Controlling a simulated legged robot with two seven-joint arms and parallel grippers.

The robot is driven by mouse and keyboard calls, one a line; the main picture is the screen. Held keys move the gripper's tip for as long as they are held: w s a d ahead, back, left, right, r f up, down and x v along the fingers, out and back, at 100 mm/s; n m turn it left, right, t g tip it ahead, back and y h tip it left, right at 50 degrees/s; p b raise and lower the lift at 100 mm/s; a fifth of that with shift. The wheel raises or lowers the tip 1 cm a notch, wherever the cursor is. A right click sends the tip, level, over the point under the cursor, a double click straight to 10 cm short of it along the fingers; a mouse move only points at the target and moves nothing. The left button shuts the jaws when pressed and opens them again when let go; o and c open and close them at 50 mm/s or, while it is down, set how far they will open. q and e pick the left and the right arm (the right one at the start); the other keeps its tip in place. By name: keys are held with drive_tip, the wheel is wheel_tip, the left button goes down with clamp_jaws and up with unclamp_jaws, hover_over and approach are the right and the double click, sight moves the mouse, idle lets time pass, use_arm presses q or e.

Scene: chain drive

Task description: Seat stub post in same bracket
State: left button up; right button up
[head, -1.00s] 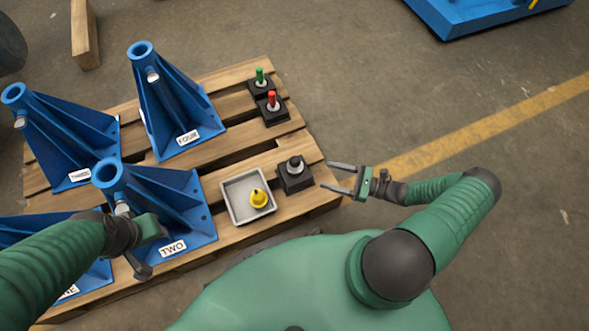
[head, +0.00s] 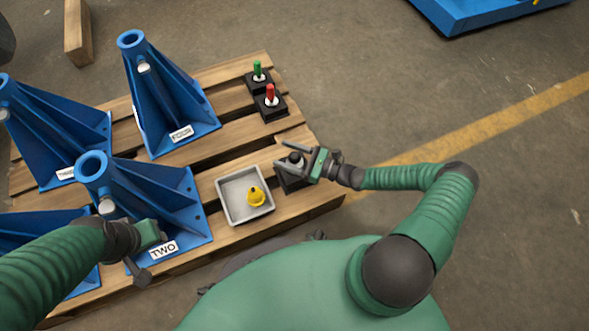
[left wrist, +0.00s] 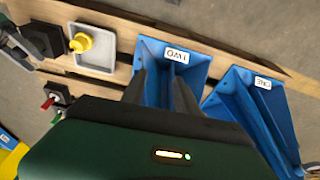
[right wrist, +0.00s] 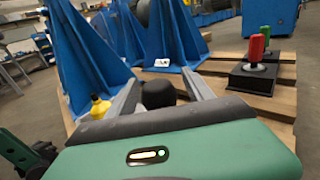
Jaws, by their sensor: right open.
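A short post with a dark rounded top (head: 294,159) stands upright in a black base near the pallet's right edge. I take it as the stub post. My right gripper (head: 281,156) is open with its fingers at either side of it. In the right wrist view the dark top (right wrist: 158,94) shows between the fingers; I cannot tell if they touch it. Blue brackets stand at left: TWO (head: 165,200), FOUR (head: 165,100), THREE (head: 60,140) and ONE (left wrist: 245,105). My left gripper (head: 150,255) is open and seems empty, in front of bracket TWO.
A grey tray (head: 229,204) with a yellow piece (head: 256,196) lies left of the stub post. A red post (head: 270,94) and a green post (head: 257,70) stand in black bases farther back. Floor right of the pallet is clear.

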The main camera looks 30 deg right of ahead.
drive_tip(key=shift+r, duration=0.1)
clamp_jaws()
idle(0.3)
idle(0.9)
drive_tip(key=shift+r, duration=0.1)
